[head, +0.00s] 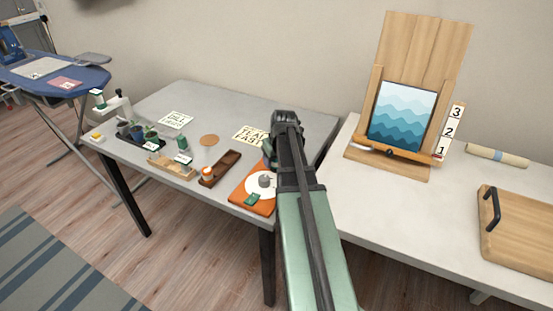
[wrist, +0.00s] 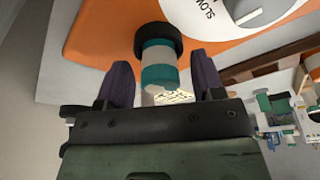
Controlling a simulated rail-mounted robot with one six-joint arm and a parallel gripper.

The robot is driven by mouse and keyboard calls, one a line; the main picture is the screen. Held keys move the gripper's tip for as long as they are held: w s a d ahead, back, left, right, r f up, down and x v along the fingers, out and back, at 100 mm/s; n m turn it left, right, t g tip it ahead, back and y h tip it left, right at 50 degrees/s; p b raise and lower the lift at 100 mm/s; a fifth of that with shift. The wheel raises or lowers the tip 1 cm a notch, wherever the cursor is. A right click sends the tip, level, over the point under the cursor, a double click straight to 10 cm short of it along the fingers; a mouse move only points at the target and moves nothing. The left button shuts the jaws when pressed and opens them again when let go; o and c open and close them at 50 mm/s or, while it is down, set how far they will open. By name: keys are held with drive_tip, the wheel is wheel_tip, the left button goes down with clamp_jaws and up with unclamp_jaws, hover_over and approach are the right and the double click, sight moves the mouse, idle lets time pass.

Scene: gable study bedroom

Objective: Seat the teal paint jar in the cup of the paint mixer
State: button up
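The paint mixer has an orange base (head: 240,203) with a white dial plate (head: 254,189), near the table's front right corner. In the wrist view its orange base (wrist: 100,35) and the dial marked SLOW (wrist: 225,12) fill the top. The teal paint jar (wrist: 158,62), white with teal bands, has its far end at a black ring (wrist: 158,40) that looks like the mixer's cup; how deep it sits is unclear. My gripper (wrist: 162,65) is open, its purple fingers on either side of the jar with gaps showing. In the head view my arm hides the jar and cup.
A dark wooden tray (head: 226,163) with an orange and white jar (head: 207,173) stands left of the mixer. Further left are a light wooden rack (head: 172,171), a black tray (head: 128,131) and lettered cards (head: 176,120). An easel (head: 389,175) stands on the right-hand table.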

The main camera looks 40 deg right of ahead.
drive_tip(key=shift+r, duration=0.1)
drive_tip(key=p+v, duration=1.2)
drive_tip(key=s+a+n+g, duration=0.1)
drive_tip(key=s+a, duration=0.1)
drive_tip(key=a, duration=1.4)
drive_tip(key=s+a+n+g, duration=0.1)
drive_tip(key=s+a+g, duration=0.1)
drive_tip(key=a, duration=1.4)
drive_tip(key=shift+s+a+f+y, duration=0.2)
drive_tip(key=shift+s+f+y, duration=0.1)
drive_tip(key=shift+s, duration=0.25)
